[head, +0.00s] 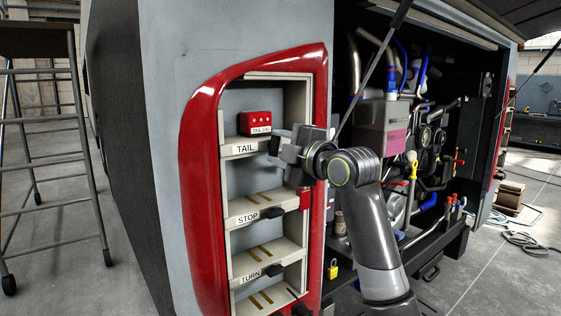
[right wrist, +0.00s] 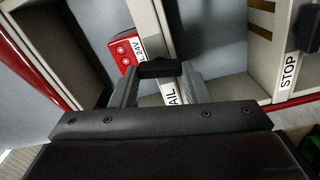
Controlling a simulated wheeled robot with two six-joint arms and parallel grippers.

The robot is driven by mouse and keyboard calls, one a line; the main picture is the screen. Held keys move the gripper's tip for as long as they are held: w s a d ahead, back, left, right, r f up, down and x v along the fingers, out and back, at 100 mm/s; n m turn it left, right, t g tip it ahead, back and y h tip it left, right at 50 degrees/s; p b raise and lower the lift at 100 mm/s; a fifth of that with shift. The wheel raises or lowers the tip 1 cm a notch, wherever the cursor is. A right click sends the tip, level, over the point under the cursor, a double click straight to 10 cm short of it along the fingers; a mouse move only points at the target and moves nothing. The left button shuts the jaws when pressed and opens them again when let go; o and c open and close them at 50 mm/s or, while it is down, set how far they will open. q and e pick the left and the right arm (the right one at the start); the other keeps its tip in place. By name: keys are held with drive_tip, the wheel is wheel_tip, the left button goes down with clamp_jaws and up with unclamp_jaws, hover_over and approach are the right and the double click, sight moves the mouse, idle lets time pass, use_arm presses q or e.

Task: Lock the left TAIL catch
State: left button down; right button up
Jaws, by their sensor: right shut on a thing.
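The lamp housing has a TAIL shelf (head: 240,150) at the top, with a red box (head: 256,123) standing on it. My right gripper (head: 280,147) is at the front edge of this shelf, right of the TAIL label. In the right wrist view its fingers (right wrist: 158,78) are shut on a black catch (right wrist: 158,67) beside the TAIL label. The red box (right wrist: 127,50) shows just beyond it. In the head view the gripper hides the TAIL catch. Whether the catch is locked cannot be told. My left gripper is not in view.
A red frame (head: 196,170) surrounds the shelves. An open engine bay (head: 385,125) lies right, a ladder (head: 50,160) left.

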drive_tip(key=shift+f+n+b, duration=0.15)
drive_tip(key=shift+n+b, duration=0.6)
drive_tip(key=shift+n, duration=0.35)
drive_tip(key=o, duration=1)
drive_tip(key=shift+s, duration=0.1)
drive_tip(key=shift+b+v, duration=1.8)
drive_tip(key=shift+v, duration=6.8)
